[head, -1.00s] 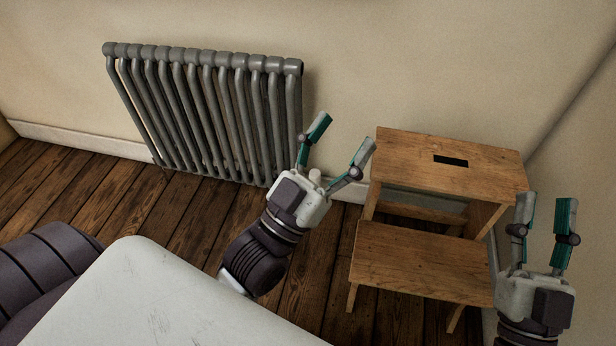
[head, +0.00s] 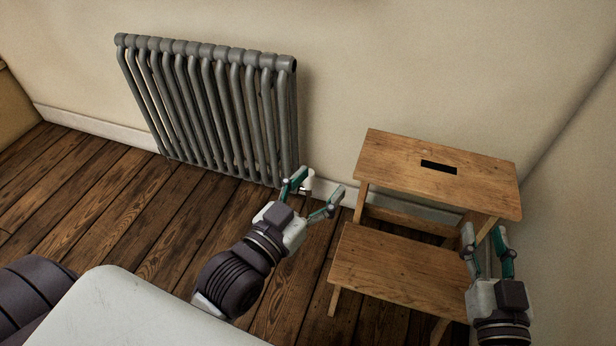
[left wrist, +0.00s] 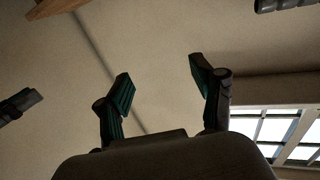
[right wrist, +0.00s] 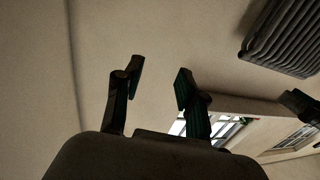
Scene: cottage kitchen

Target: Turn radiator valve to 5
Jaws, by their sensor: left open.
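The grey ribbed radiator (head: 205,110) stands against the wall in the head view. A small whitish knob, apparently its valve (head: 309,181), shows low at the radiator's right end, partly behind my left finger. Its markings are too small to read. My left gripper (head: 319,183) is open and empty, its fingertips close to the knob in the picture; I cannot tell whether they touch it. The left wrist view shows its fingers (left wrist: 160,72) apart with only wall between them. My right gripper (head: 482,232) is open and empty in front of the stool's right side.
A wooden step stool (head: 385,160) with a slotted top stands right of the radiator, close to my left gripper. A white surface (head: 130,315) fills the lower left. Plank floor (head: 180,215) in front of the radiator is clear.

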